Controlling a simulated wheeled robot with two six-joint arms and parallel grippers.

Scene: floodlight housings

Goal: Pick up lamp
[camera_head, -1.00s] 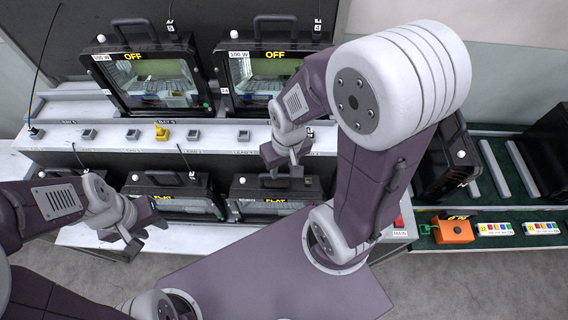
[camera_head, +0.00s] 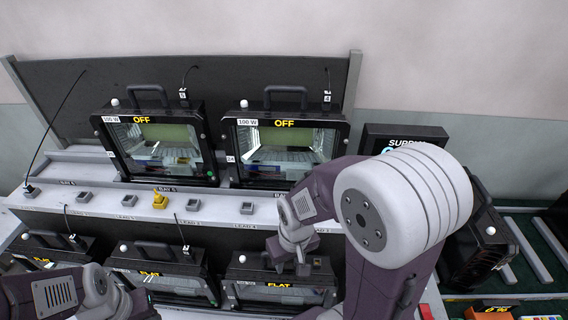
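Several black floodlight lamps with top handles are in view. Two stand upright at the back, a left lamp (camera_head: 158,146) and a right lamp (camera_head: 284,146), each marked 100 W and reading OFF. A lower front row has lamps reading FLAT, among them a middle one (camera_head: 165,271) and a right one (camera_head: 279,286). Another dark lamp (camera_head: 478,245) stands at the right. My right gripper (camera_head: 288,264) is open and empty, above and in front of the right FLAT lamp's top. My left gripper (camera_head: 130,303) is at the bottom left, partly cut off; its fingers are unclear.
A grey ledge (camera_head: 105,201) with sockets and a yellow plug (camera_head: 160,199) runs between the two rows. A dark supply display (camera_head: 403,139) stands behind my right arm. Roller rails (camera_head: 529,250) and an orange box (camera_head: 489,313) are at the right.

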